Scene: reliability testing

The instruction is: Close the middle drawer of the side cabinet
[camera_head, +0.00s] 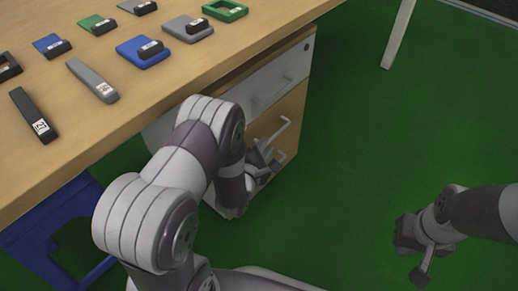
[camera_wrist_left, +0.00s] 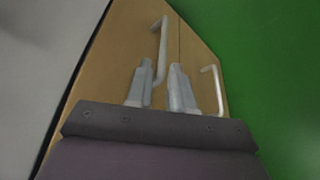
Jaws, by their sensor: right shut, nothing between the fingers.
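The side cabinet (camera_head: 292,82) stands under the table, with a pale top drawer front and wooden fronts below. The middle drawer's wooden front (camera_wrist_left: 122,50) has a light bar handle (camera_wrist_left: 162,45), which also shows in the head view (camera_head: 272,134). How far the drawer stands out is hard to tell. My left gripper (camera_head: 262,160) is at the cabinet's front; in the left wrist view its fingers (camera_wrist_left: 160,82) are apart, with the handle's near end seen between them. Contact cannot be told. My right gripper (camera_head: 416,252) is shut and empty, over the floor at the right.
The wooden table (camera_head: 150,105) holds several small blue, grey, black and green items. A lower handle (camera_wrist_left: 214,88) shows on the neighbouring front. A blue thing (camera_head: 55,235) stands below the table at left. Green floor (camera_head: 370,140) is free right of the cabinet.

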